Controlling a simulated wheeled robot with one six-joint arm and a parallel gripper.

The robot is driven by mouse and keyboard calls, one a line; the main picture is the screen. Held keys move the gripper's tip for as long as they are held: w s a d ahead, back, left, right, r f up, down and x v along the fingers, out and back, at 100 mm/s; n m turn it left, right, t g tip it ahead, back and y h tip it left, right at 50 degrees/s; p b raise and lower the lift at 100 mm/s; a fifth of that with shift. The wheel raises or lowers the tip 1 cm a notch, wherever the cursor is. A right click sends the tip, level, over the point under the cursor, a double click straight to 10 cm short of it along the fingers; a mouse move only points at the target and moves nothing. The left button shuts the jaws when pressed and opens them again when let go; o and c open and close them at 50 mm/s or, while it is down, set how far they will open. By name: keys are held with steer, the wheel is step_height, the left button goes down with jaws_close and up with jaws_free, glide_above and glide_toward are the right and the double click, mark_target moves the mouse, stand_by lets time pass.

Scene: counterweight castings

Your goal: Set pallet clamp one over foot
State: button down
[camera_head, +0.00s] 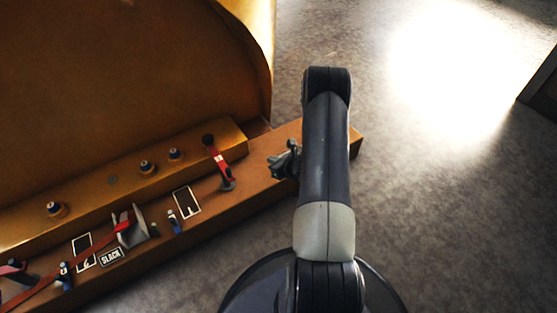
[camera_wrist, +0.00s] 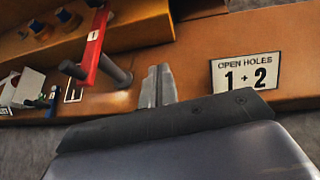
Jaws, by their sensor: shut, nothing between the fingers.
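A red clamp arm (camera_head: 219,160) marked 1 stands on the brown pallet beam at a dark post. It also shows in the wrist view (camera_wrist: 94,46). In the head view its dark-knobbed far end overlaps the edge of the raised ledge, likely the casting's foot (camera_head: 120,178). I cannot tell whether it touches or sits above. My gripper (camera_head: 280,163) is right of the clamp, over the beam, apart from it and partly hidden by my arm. In the wrist view its fingers (camera_wrist: 158,86) are together and empty.
A sign reading OPEN HOLES 1 + 2 (camera_wrist: 245,73) stands right of my fingers. A SLACK label (camera_head: 111,257), a red strap (camera_head: 85,257) and a grey bracket (camera_head: 131,228) lie left along the beam. The large casting (camera_head: 120,85) rises behind.

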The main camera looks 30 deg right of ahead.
steer(key=shift+v, duration=1.4)
steer(key=w+a+f+n+y+b, duration=0.1)
steer(key=w+f+b, duration=0.1)
steer(key=w, duration=0.8)
steer(key=shift+w+f+y+b, duration=0.3)
steer(key=shift+w+f+b, duration=0.05)
steer(key=shift+f+b, duration=0.05)
steer(key=shift+s+a, duration=0.1)
steer(key=shift+a, duration=0.05)
